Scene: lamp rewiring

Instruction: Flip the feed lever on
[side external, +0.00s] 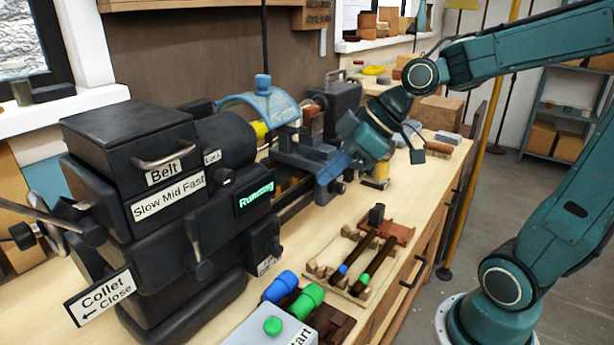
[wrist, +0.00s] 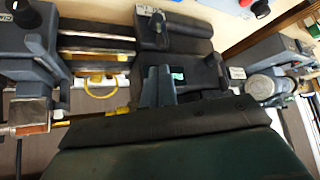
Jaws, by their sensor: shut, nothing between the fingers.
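No lever that I can name for certain as the feed lever shows. A small dark box (side external: 263,240) with a partly hidden label sits low on the lathe's headstock, below the green "Running" display (side external: 254,199). In the side external view my teal wrist reaches down to the blue-grey carriage (side external: 328,182). The fingertips are hard to tell from the carriage there, and I cannot tell whether they touch it.
The black lathe headstock (side external: 150,170) fills the left, with a "Collet Close" sign (side external: 103,294). A grey start box (side external: 270,328) with a green button is in front. A wooden rack (side external: 352,270) holds dark rods. Bare bench top lies between rack and lathe.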

